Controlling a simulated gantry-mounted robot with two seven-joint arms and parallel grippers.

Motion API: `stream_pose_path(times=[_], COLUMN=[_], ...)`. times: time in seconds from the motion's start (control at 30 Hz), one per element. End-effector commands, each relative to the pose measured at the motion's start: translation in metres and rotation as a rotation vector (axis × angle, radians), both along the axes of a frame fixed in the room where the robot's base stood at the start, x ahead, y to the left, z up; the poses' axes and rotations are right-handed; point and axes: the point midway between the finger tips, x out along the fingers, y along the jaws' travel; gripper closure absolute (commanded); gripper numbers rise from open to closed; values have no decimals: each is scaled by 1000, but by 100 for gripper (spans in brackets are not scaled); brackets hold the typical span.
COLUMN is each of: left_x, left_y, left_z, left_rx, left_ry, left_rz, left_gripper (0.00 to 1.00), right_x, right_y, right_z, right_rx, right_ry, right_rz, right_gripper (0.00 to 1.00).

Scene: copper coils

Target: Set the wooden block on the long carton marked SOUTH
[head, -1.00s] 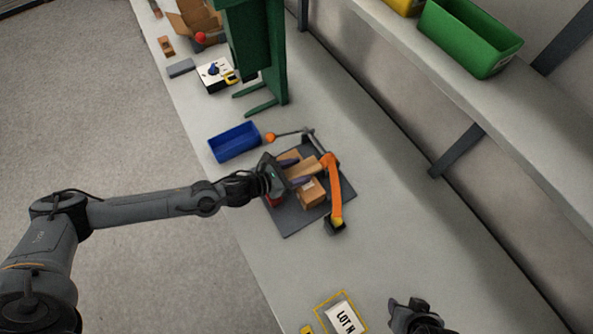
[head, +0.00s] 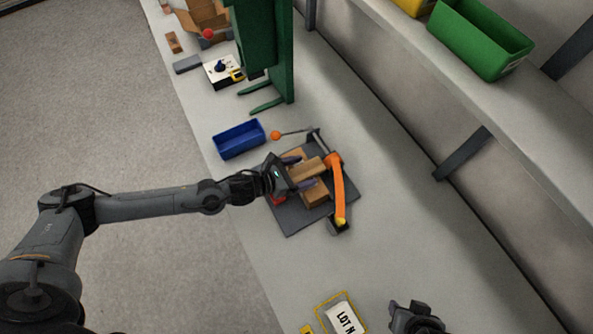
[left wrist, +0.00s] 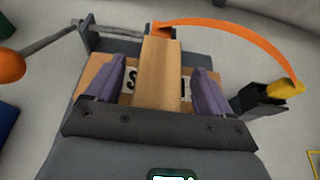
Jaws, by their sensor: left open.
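The wooden block (head: 307,168) lies across a long tan carton (head: 317,196) on the dark mat. In the left wrist view the block (left wrist: 160,75) spans the middle of the carton (left wrist: 94,72). It hides the middle of the carton's lettering; an S shows left of it and part of a letter right of it. The block appears to rest on the carton. My left gripper (head: 299,171) is open, with one purple finger on each side of the block and visible gaps between. My right gripper (head: 416,318) is partly in view at the bottom edge; its fingers are unclear.
An orange curved arm (head: 338,185) and a grey bar with an orange ball (head: 276,135) border the dark mat (head: 296,224). A blue bin (head: 240,139) and a green press-like stand (head: 284,60) are farther back. A lot-number sign (head: 344,318) lies in front.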

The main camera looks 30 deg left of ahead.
Motion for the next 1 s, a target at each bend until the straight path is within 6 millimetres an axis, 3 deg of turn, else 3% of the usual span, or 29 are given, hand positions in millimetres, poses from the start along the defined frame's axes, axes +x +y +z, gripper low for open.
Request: stream_pose_path(times=[0.23, 0.7, 1.0], left_x=[-12, -74, -90], left_y=[9, 52, 62], left_z=[8, 39, 48], left_rx=[2, 2, -6], left_ry=[1, 2, 5], left_rz=[0, -1, 4], left_gripper=[18, 18, 18], right_x=[0, 0, 0], right_y=[1, -1, -2], right_z=[3, 1, 0], right_rx=[3, -6, -8], right_ry=[-2, -1, 0], right_rz=[-1, 4, 6], right_gripper=[57, 57, 57])
